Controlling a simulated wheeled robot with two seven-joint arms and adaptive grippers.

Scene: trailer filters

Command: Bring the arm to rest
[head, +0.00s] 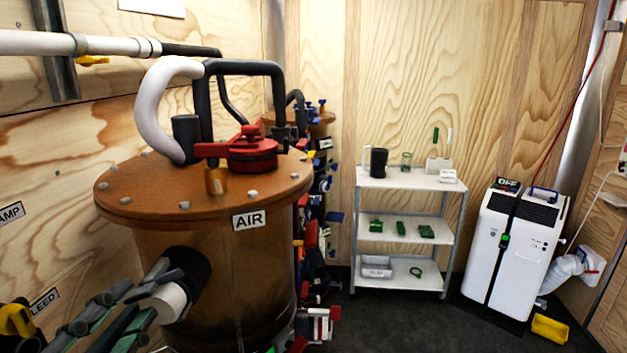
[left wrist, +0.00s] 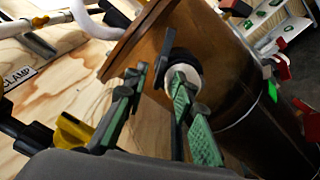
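My left gripper (head: 148,297) comes in at the lower left of the head view, in front of a brown filter housing (head: 215,255) labelled AIR. Its green-padded fingers stand apart, with a gap between them in the left wrist view (left wrist: 154,95). A white cylinder (head: 167,302) in a black round port (head: 190,268) on the housing's side is close to the fingertips. It also shows in the left wrist view (left wrist: 185,76). I cannot tell whether a finger touches it. I see nothing held. My right gripper is in neither view.
The housing's round lid (head: 130,195) carries a red-handled valve (head: 250,150) and pipes. A yellow handle (left wrist: 72,132) is near the gripper on the left. A white shelf (head: 400,182) and a white portable unit (head: 512,250) stand at the right.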

